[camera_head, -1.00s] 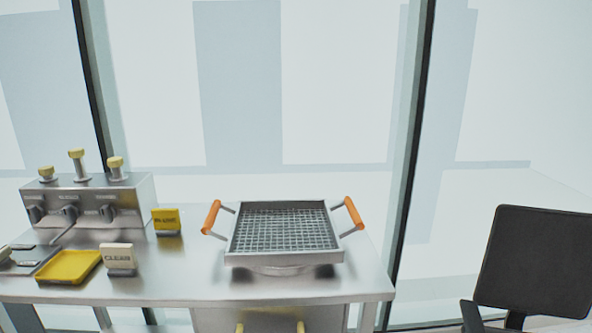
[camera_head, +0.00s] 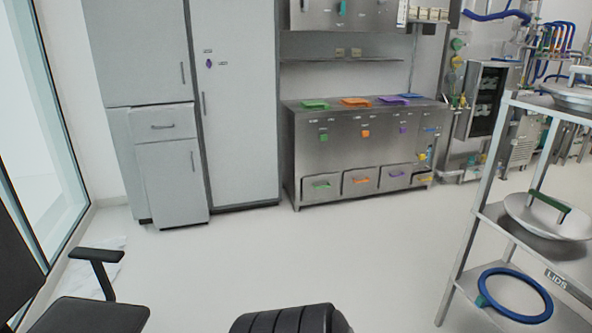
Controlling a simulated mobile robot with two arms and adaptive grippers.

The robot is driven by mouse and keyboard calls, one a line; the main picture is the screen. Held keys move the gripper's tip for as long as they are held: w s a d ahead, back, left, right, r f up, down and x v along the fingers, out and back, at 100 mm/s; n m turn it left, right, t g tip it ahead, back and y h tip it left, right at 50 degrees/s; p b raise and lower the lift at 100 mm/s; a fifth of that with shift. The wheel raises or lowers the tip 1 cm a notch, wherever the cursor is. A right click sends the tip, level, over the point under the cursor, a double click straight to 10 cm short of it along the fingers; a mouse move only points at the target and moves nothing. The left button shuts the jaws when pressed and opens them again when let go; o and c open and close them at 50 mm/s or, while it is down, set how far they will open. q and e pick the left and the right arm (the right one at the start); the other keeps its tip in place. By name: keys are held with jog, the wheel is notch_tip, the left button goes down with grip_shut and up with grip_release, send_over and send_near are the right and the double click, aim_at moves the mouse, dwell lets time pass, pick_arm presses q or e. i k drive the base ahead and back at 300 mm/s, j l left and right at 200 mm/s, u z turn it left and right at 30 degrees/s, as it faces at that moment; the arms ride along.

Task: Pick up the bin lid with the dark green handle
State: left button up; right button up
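A round grey metal lid (camera_head: 530,222) with a dark green bar handle (camera_head: 549,203) lies on the middle shelf of a metal rack at the right. Its right edge is close to the picture's edge. Neither of my grippers is in view.
The rack (camera_head: 470,243), labelled LIDS, holds a blue ring (camera_head: 514,316) on its low shelf and another metal lid (camera_head: 570,97) on top. A steel counter (camera_head: 350,152) with coloured lids stands at the back. A chair (camera_head: 90,314) is at lower left. The middle floor is clear.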

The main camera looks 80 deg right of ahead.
aim_at(549, 217)
jog(key=z, duration=4.35)
jog(key=i+j+z, duration=0.25)
jog(key=i+j, duration=0.95)
jog(key=j, duration=0.05)
